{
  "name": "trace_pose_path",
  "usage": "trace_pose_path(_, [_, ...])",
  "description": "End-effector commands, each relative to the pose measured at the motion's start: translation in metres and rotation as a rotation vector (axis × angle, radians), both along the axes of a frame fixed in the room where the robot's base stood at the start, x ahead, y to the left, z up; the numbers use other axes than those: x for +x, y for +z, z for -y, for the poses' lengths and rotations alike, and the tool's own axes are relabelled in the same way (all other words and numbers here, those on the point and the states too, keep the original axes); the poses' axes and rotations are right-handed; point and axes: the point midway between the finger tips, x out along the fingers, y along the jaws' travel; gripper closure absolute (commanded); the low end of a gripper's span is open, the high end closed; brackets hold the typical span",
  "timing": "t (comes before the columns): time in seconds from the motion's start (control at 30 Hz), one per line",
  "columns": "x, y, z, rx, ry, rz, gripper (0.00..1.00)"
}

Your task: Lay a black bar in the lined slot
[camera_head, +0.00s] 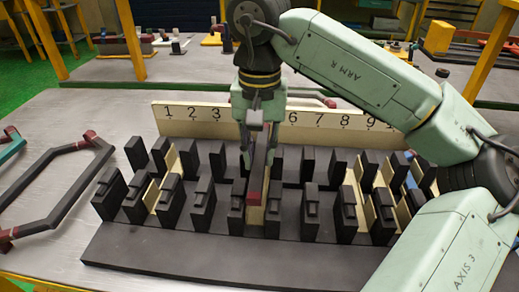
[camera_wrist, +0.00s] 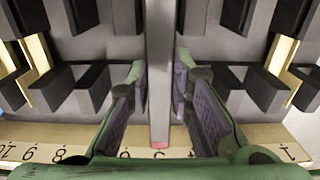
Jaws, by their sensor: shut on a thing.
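My gripper (camera_head: 262,118) is shut on a black bar (camera_head: 262,165) with a dark red end, above the middle of the black slotted block (camera_head: 200,255). In the wrist view the bar (camera_wrist: 159,60) runs lengthwise between the two fingers (camera_wrist: 158,95), with a red tip near the number strip. I cannot tell whether the bar touches the lining. The gripper covers some numbers on the cream strip (camera_head: 190,113).
Black teeth stand in two rows on the block. Other cream linings show at left (camera_head: 153,195) and right (camera_head: 360,190). A black six-sided coil with red ends (camera_head: 30,180) lies on the table at left, by a teal piece (camera_head: 10,146). My arm covers the right side.

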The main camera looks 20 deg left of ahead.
Motion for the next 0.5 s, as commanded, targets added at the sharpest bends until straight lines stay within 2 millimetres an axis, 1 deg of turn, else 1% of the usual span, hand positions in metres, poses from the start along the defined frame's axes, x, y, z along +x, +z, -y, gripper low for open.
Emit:
trace_pose_path(0.27, [0.0,-0.001,0.0,0.0,0.0,0.0,1.0])
trace_pose_path(0.5, [-0.0001,-0.0061,0.0,0.0,0.0,0.0,1.0])
